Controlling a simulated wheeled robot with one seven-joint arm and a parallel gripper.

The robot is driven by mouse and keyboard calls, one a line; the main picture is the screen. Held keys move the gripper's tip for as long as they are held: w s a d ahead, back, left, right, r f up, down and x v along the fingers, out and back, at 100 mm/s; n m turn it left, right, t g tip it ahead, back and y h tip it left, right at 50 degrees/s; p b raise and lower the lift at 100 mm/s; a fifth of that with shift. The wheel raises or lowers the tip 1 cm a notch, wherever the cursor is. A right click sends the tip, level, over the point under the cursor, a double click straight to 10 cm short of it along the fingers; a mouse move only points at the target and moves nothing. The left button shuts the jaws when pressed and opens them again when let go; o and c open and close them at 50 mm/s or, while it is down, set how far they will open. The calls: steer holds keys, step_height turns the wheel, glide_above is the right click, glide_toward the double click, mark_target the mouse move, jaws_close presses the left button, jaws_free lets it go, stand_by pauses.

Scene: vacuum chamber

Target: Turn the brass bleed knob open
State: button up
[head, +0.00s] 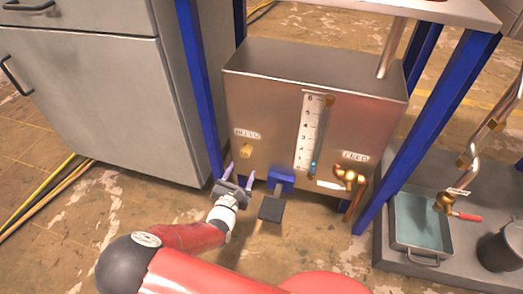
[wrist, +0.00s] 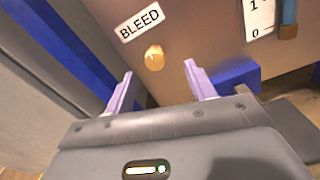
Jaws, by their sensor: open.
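The brass bleed knob (head: 246,151) is on the front of the steel tank (head: 270,109), under a white BLEED label (head: 247,134). In the wrist view the knob (wrist: 154,58) shows below its label (wrist: 140,22), beyond and between my fingertips. My gripper (head: 238,172) is in front of the tank, just below the knob, with its two pale purple fingers pointing at the panel. In the wrist view my gripper (wrist: 158,72) is open and empty, and the knob appears apart from both fingers.
A numbered level gauge (head: 310,132) and a brass FEED valve (head: 348,178) are right of the knob. A blue bracket and black pedal (head: 271,209) are below the tank. Blue legs (head: 200,85) flank it. A grey cabinet (head: 100,85) stands left. A water tray (head: 422,225) sits right.

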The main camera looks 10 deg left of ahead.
mark_target(244, 155)
steer(key=shift+n+y, duration=0.4)
steer(key=shift+n, duration=0.1)
steer(key=w, duration=0.5)
steer(key=w+f+b, duration=0.1)
steer(key=w, duration=0.1)
steer(key=shift+w+a, duration=0.4)
steer(key=c, duration=1)
steer(key=shift+o, duration=0.2)
steer(key=shift+r, duration=0.1)
